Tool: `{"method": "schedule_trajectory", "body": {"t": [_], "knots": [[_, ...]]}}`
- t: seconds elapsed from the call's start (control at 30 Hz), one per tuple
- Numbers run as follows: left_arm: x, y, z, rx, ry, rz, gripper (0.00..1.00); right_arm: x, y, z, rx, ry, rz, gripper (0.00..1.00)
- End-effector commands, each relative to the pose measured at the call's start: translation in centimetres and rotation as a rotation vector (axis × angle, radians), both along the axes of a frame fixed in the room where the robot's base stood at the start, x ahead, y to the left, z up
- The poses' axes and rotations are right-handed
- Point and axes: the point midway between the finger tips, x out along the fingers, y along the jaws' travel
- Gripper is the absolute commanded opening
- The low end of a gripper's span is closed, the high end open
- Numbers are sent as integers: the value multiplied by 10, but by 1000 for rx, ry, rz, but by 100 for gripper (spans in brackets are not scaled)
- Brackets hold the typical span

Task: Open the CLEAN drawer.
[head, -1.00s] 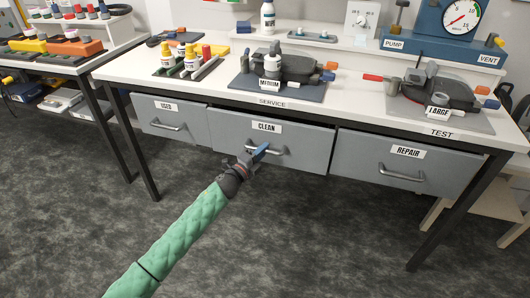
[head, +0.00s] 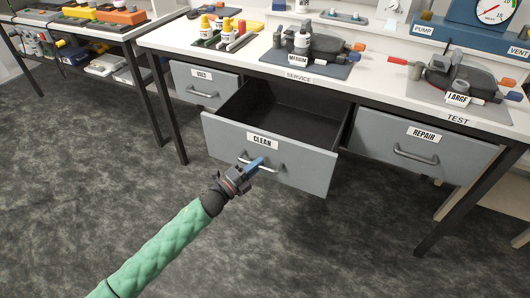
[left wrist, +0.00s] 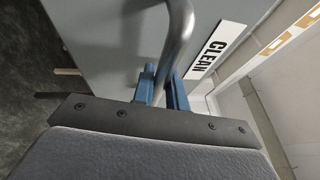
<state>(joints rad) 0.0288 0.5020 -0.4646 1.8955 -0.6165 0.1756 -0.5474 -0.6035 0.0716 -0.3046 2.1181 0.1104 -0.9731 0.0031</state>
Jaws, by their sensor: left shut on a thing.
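The CLEAN drawer (head: 225,137) is pulled well out from under the bench in the head view, and its dark inside looks empty. Its grey front carries the CLEAN label (head: 262,141) and a bar handle (head: 272,168). My left gripper (head: 256,163) is shut on the handle at its left part. In the left wrist view the blue fingers (left wrist: 162,88) sit on either side of the metal handle (left wrist: 178,40), with the CLEAN label (left wrist: 215,50) to the right. My right gripper is not in view.
The USED drawer (head: 215,90) on the left and the REPAIR drawer (head: 400,135) on the right are closed. The white bench top (head: 365,95) holds devices and bottles. A dark bench leg (head: 167,110) stands at the left. The floor in front is clear.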

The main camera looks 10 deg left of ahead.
Motion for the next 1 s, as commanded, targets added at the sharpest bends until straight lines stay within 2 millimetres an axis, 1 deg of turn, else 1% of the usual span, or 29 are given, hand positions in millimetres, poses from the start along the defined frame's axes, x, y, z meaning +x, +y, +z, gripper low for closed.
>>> {"method": "schedule_trajectory", "body": {"t": [0.03, 0.1, 0.3, 0.5, 0.87, 0.9, 0.97, 1.0], "knots": [[-10, 3, -2, 0, 4, 0, 0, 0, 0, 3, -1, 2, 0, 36], [-19, 6, -2, 0, 4, 1, 0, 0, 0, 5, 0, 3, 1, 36], [-38, 12, -1, 0, 3, 1, 0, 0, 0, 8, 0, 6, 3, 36], [-45, 14, -1, 0, 1, 1, 0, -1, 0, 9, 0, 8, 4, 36], [-45, 15, -1, 0, 1, 1, 0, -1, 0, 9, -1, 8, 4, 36], [-45, 15, -1, 0, 1, 1, 22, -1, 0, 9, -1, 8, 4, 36], [-45, 15, -1, 1, 1, 0, 34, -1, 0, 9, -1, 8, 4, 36], [-45, 15, -1, 1, 1, 0, 36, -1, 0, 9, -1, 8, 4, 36]]}}
